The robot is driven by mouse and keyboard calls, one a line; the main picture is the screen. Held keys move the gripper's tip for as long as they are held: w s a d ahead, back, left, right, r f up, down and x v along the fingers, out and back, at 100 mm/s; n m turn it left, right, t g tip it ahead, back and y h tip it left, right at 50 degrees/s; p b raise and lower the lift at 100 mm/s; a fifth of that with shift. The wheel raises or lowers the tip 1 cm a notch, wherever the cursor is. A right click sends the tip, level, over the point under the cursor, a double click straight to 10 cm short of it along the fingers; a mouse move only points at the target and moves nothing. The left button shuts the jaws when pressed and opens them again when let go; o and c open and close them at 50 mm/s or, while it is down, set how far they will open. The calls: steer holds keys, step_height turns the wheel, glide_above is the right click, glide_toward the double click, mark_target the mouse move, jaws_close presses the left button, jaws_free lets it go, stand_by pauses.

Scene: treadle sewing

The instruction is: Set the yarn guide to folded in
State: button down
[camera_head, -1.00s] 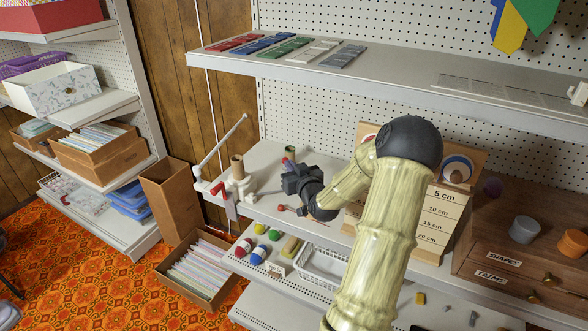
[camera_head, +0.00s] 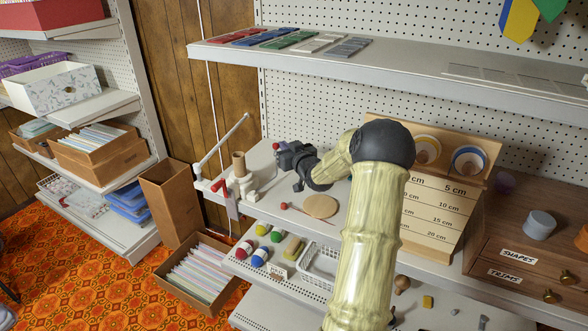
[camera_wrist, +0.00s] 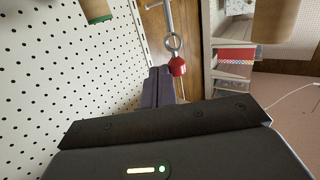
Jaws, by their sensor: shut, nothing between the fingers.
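A yarn winder with a brown tube (camera_head: 239,165) and a red handle (camera_head: 218,186) stands at the shelf's left end. A slanted pale rod (camera_head: 222,140), apparently its yarn guide, rises rightward from its left side. The brown tube (camera_wrist: 275,18) is at upper right. My gripper (camera_head: 278,148) is shut and empty, right of the winder and apart from the rod. Its fingers (camera_wrist: 158,84) point towards the red knob; I cannot tell whether they touch it.
A round wooden disc (camera_head: 320,206) and a red-tipped pin (camera_head: 285,206) lie on the shelf below my gripper. The pegboard (camera_wrist: 65,60) is close beside my wrist. A measuring board (camera_head: 435,215) stands to the right. A shelf with coloured cards (camera_head: 290,41) hangs above.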

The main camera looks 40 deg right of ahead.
steer(key=shift+w+a, duration=0.1)
steer(key=shift+w, duration=0.75)
steer(key=shift+s+b, duration=0.15)
steer(key=shift+b, duration=0.15)
steer(key=s+a+b, duration=0.1)
steer(key=s, duration=0.7)
steer(key=s+a+r+b, duration=0.1)
steer(key=s+b, duration=0.1)
steer(key=s, duration=0.7)
steer(key=shift+a+r, duration=0.25)
